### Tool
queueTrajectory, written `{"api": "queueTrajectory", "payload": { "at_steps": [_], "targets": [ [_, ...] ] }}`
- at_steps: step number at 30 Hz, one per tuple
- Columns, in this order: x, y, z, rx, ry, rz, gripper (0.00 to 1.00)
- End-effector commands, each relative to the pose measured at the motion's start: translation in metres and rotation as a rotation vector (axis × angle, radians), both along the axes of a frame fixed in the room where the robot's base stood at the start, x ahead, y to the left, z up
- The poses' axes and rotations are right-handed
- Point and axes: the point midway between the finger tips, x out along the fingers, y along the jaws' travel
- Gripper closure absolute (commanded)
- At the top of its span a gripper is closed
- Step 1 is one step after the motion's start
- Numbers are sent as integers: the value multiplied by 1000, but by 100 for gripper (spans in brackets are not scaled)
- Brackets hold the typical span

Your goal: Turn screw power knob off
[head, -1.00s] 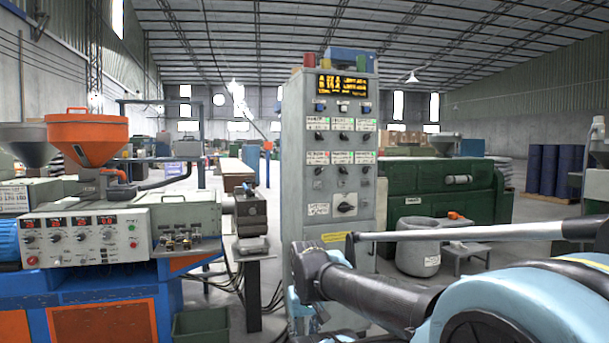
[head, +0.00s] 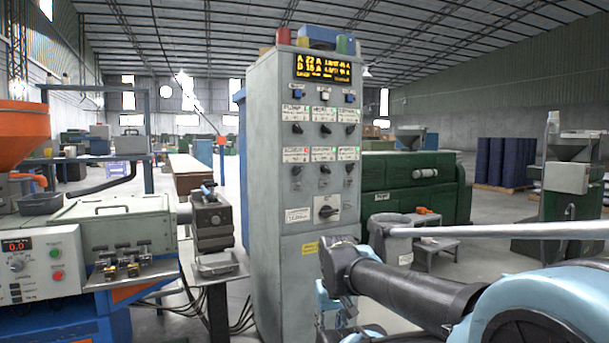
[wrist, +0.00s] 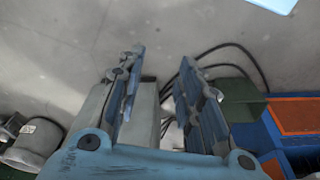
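The tall grey control cabinet (head: 263,190) stands upright near the middle of the head view. Its front has two rows of small black knobs under labels: an upper row (head: 325,129) and a lower row (head: 324,169). A larger black rotary switch (head: 327,211) sits below them. The labels are too small to tell which knob is for screw power. My gripper (wrist: 161,65) is open and empty in the wrist view, its two blue fingers apart. In the head view it hangs low before the cabinet, partly hidden by my arm, well below the knobs and apart from them.
An orange and blue machine (head: 70,310) with a metal barrel end (head: 212,222) stands close left of the cabinet. Cables lie on the floor between them. A green machine (head: 415,185), a grey bin (head: 390,228) and a small table (head: 436,246) are behind to the right.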

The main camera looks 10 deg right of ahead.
Motion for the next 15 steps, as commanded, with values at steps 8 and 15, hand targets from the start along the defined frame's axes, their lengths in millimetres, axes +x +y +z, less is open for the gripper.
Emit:
{"api": "queueTrajectory", "payload": {
  "at_steps": [8, 15],
  "targets": [
    [-6, 2, 5, 8, -13, -6, 44],
    [45, 37, 42, 236, -104, -163, 33]
  ]
}}
